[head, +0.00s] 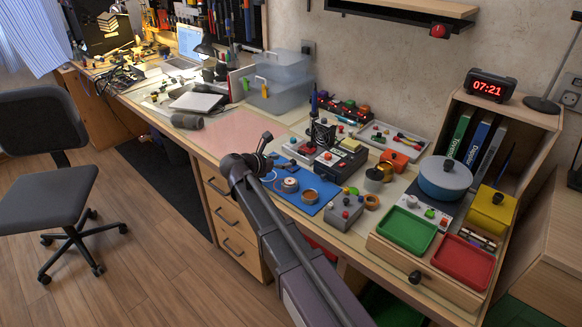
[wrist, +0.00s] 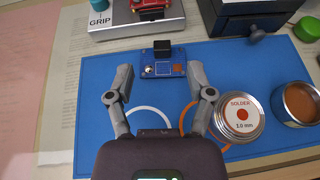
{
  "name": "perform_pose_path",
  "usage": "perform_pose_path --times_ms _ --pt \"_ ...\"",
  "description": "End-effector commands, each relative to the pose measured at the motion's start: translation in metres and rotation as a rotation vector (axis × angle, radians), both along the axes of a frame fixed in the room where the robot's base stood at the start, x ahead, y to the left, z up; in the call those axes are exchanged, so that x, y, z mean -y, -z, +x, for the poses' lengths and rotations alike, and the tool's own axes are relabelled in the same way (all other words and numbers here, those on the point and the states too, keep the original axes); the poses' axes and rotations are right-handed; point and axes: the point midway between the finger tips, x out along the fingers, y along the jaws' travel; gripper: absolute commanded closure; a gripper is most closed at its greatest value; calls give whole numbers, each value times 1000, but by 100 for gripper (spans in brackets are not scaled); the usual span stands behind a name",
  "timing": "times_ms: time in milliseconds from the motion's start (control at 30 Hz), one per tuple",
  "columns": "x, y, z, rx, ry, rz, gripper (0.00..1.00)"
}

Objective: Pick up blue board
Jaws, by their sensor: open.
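The blue board (wrist: 163,68) is a small circuit board with a black block at its far edge and a few small parts on its face. It lies on the larger blue mat (wrist: 225,58) in the wrist view. My gripper (wrist: 161,76) is open, with one finger left and one finger right of the board. The fingertips reach about level with the board, with gaps at both sides; I cannot tell their height above it. In the head view my gripper (head: 266,150) is over the left end of the mat (head: 312,207), and I cannot make out the board there.
A solder tin (wrist: 239,117) and an open copper-coloured tin (wrist: 297,103) stand right of my gripper. A grey box marked GRIP (wrist: 137,22) and a dark box (wrist: 245,14) stand beyond the board. A pink sheet (head: 235,133) leaves clear room at left.

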Motion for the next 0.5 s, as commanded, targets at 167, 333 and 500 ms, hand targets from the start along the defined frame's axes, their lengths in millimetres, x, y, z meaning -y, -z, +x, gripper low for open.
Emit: perform_pose_path --times_ms 167,333,500 --pt "0 0 0 0 0 0 31" --pt "4 5 4 0 0 0 31" --pt "16 15 14 0 1 0 31"
